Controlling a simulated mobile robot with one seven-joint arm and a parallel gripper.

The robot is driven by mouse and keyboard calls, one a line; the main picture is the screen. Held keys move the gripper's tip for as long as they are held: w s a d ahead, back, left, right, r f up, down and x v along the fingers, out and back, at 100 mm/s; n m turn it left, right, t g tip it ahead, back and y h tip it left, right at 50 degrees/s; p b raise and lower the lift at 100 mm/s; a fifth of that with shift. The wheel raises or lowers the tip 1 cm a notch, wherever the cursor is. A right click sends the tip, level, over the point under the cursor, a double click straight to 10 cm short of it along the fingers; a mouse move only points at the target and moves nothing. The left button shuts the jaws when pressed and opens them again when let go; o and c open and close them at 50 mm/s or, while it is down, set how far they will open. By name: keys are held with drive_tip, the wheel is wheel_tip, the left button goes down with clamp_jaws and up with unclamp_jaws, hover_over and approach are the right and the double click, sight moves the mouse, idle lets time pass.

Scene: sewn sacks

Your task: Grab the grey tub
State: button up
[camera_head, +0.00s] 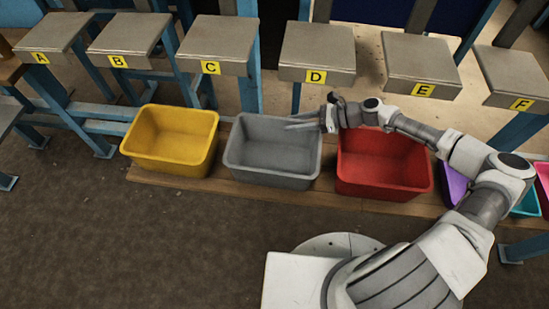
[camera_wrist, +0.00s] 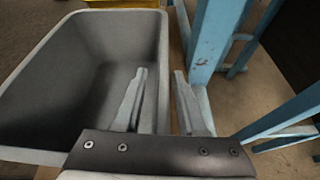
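The grey tub (camera_head: 272,168) stands on a wooden board, between a yellow and a red tub, and looks empty. My gripper (camera_head: 302,122) is at its back right corner in the head view, fingers pointing left. In the wrist view the grey tub (camera_wrist: 75,75) fills the left side. There my gripper (camera_wrist: 160,72) is open, one finger over the tub's inside and the other outside its rim. The rim lies between the fingers in the picture. I cannot tell whether the fingers touch it or hover above it.
The yellow tub (camera_head: 172,138) is on the left and the red tub (camera_head: 383,162) on the right, partly under my arm. A purple tub (camera_head: 456,186) is further right. Lettered platforms on blue legs, such as D (camera_head: 317,50), stand behind. The floor in front is clear.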

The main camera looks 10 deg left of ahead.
drive_tip(key=shift+a, duration=0.15)
drive_tip(key=shift+c, duration=0.2)
clamp_jaws()
idle(1.2)
